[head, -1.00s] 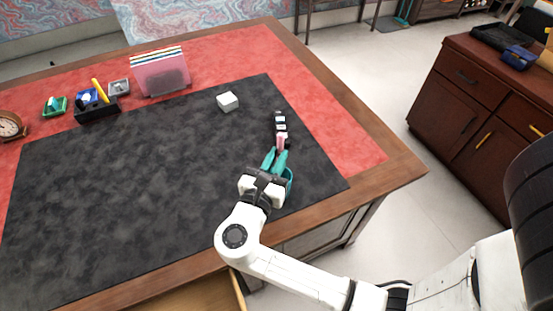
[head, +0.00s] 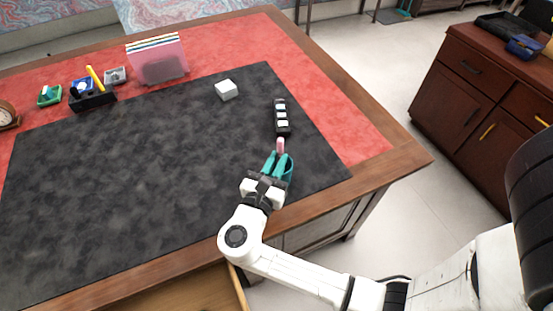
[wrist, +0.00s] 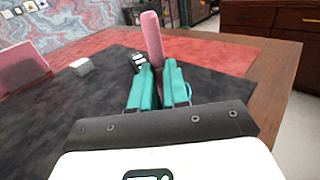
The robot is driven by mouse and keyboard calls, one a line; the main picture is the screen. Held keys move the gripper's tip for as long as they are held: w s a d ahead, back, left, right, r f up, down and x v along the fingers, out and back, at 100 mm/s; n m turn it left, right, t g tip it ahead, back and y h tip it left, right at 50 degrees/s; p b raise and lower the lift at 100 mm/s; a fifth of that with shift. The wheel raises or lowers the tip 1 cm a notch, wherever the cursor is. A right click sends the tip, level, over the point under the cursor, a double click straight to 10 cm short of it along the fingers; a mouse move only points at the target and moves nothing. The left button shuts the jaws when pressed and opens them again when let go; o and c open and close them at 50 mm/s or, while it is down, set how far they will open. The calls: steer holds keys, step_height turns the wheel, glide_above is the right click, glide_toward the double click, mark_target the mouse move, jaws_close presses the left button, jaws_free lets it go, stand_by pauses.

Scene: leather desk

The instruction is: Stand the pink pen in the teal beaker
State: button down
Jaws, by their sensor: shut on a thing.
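The pink pen (wrist: 153,38) stands up between the fingers in the wrist view, its upper part showing above them, tilted slightly left. It also shows in the head view (head: 281,146). My gripper (head: 276,160) has teal fingers and is shut on the pen; it also shows in the wrist view (wrist: 159,75). The teal beaker (head: 289,172) stands on the black mat near the desk's right front, partly hidden behind my gripper. The pen's lower end is hidden, so I cannot tell whether it is inside the beaker.
A black strip with pale blocks (head: 281,116) lies just beyond the pen. A white cube (head: 226,90) sits farther back. A pink file holder (head: 158,62) and a black organizer (head: 92,100) stand at the back. The black mat (head: 130,180) is clear on the left.

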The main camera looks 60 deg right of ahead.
steer(key=shift+f, duration=0.1)
steer(key=c, duration=1)
jaws_free()
steer(key=shift+c, duration=0.2)
steer(key=s+a+b, duration=0.1)
steer(key=s+a, duration=0.1)
steer(key=a, duration=0.8)
steer(key=shift+a, duration=0.3)
steer(key=shift+a, duration=0.1)
